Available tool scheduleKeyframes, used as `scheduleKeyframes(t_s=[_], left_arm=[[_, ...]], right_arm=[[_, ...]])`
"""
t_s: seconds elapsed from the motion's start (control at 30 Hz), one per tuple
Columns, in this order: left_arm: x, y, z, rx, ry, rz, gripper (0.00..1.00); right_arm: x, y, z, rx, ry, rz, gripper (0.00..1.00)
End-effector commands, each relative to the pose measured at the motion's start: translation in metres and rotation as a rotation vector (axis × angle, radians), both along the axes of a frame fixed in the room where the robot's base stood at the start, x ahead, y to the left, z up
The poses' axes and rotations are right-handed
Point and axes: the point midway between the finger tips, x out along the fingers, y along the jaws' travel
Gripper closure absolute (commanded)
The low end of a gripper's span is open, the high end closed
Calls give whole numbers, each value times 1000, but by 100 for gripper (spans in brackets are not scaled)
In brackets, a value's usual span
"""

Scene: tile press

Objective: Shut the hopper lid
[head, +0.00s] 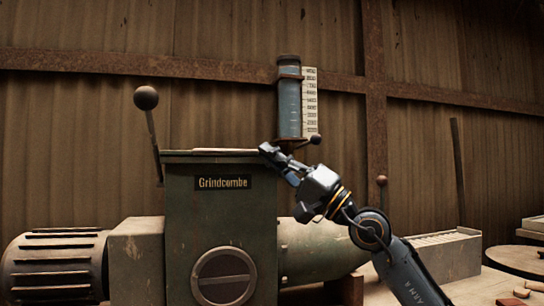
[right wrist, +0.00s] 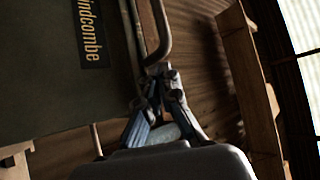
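The hopper (head: 222,215) is a dark green box labelled Grindcombe, and its side also fills the left of the right wrist view (right wrist: 50,85). Its top is seen almost edge-on, with a thin pale flat strip (head: 210,151) along it. I cannot tell whether this strip is the lid or how far the lid is open. My right gripper (head: 269,152) is at the hopper's top right corner. In the right wrist view its fingertips (right wrist: 158,72) are drawn together at the end of a bent metal bar (right wrist: 163,35). Whether they hold the bar is unclear. My left gripper is not in view.
A lever with a dark ball knob (head: 146,97) rises at the hopper's left. A blue cylinder with a scale (head: 289,100) stands behind my right gripper. A ribbed motor (head: 55,268) is at far left. A grey slotted box (head: 447,255) lies right of my arm.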

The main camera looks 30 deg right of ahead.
Motion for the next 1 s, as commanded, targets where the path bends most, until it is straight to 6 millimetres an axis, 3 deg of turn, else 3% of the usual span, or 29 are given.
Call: scheduleKeyframes(t_s=[0.57, 1.0], left_arm=[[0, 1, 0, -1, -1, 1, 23], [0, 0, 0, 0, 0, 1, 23]], right_arm=[[1, 3, -10, -9, 19, 9, 100], [-35, -24, -36, -2, 11, 4, 100]])
